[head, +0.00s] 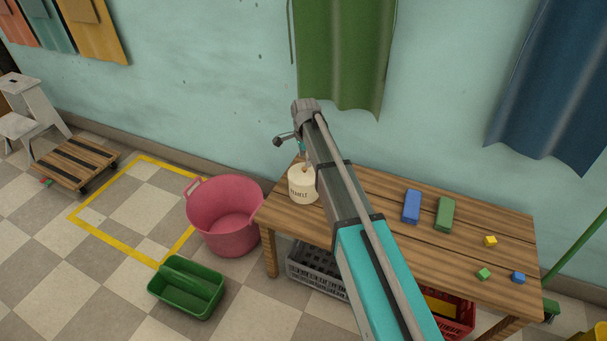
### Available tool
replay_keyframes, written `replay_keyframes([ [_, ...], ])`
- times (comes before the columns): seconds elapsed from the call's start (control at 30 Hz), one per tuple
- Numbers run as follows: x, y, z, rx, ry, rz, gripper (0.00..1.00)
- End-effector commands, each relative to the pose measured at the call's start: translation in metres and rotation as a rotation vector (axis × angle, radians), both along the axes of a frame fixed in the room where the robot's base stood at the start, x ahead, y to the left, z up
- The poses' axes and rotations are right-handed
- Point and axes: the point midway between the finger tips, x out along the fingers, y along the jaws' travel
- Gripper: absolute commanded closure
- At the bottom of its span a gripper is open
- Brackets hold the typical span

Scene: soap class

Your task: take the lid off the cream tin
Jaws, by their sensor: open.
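The cream tin (301,191) stands upright on the left end of the wooden table, with dark lettering on its front. Its pale lid (299,172) seems to be on it, with a small brownish knob at the top. My gripper (303,157) is just above the lid, pointing down and open. My arm link hides much of the gripper and the right side of the tin. I cannot tell whether the fingers are around the knob or only above it.
Blue (412,206) and green (445,214) blocks and several small cubes lie on the wooden table (375,185) to the right. A pink tub (225,215) and a green caddy (187,288) stand on the floor at left. Crates sit under the table. A green cloth (345,55) hangs behind.

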Motion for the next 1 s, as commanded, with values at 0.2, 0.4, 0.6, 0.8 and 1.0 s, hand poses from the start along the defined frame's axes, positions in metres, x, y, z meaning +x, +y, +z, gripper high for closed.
replay_keyframes([
  [0.2,0.002,0.001,-0.019,0.000,0.000,0.000,0.30],
  [0.4,0.003,0.001,-0.034,0.000,0.000,0.000,0.30],
  [0.6,0.003,0.001,-0.045,0.000,0.000,0.000,0.30],
  [0.8,0.003,0.001,-0.048,0.000,0.000,-0.001,0.30],
  [1.0,0.003,0.001,-0.048,0.000,0.000,-0.001,0.30],
])
